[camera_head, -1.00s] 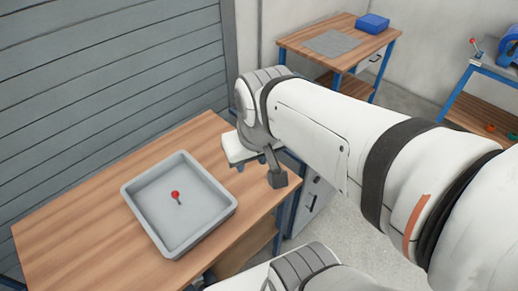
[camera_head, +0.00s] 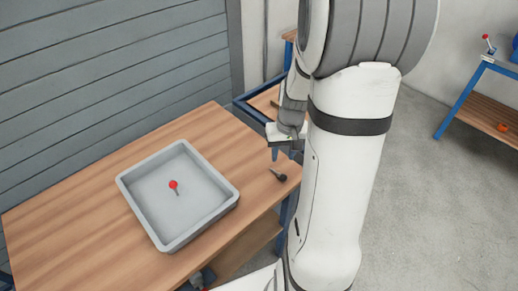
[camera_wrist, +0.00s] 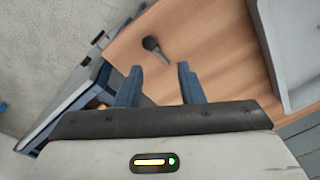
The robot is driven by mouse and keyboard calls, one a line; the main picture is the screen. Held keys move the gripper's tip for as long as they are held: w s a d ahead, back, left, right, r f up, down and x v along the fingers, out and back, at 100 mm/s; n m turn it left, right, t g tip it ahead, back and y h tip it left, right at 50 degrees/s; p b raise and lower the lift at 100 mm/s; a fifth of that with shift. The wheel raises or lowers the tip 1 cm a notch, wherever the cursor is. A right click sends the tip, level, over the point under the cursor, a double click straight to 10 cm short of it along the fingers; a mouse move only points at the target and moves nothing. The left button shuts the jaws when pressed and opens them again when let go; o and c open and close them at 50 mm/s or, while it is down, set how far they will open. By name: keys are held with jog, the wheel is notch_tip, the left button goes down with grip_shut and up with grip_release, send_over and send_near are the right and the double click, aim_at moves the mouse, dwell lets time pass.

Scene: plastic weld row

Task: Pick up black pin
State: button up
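The black pin (camera_head: 279,175) lies on the wooden table near its right edge in the head view. It has a round dark head and a thin shaft. In the wrist view the black pin (camera_wrist: 153,46) lies on the wood just beyond the fingertips. My gripper (camera_wrist: 158,80) is open, its two blue fingers apart with nothing between them. In the head view my gripper (camera_head: 284,150) hangs above the table's right corner, just above the pin in the picture and apart from it.
A grey tray (camera_head: 126,190) holding a red-headed pin (camera_head: 173,185) sits on the wooden table (camera_head: 70,205) left of the black pin. Wood around the black pin is bare. A blue-legged bench (camera_head: 462,103) stands at the far right. A ribbed grey wall (camera_head: 110,70) rises behind the table.

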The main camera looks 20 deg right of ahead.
send_over(284, 177)
jog(key=f, duration=0.4)
jog(key=shift+w+d+f, duration=0.15)
jog(key=shift+w+d, duration=0.05)
jog(key=shift+d, duration=0.15)
jog(key=f, duration=0.7)
jog(key=shift+s+a+f, duration=0.1)
jog(key=shift+s+a, duration=0.05)
jog(key=shift+a, duration=0.1)
jog(key=shift+c, duration=0.2)
jog(key=c, duration=0.7)
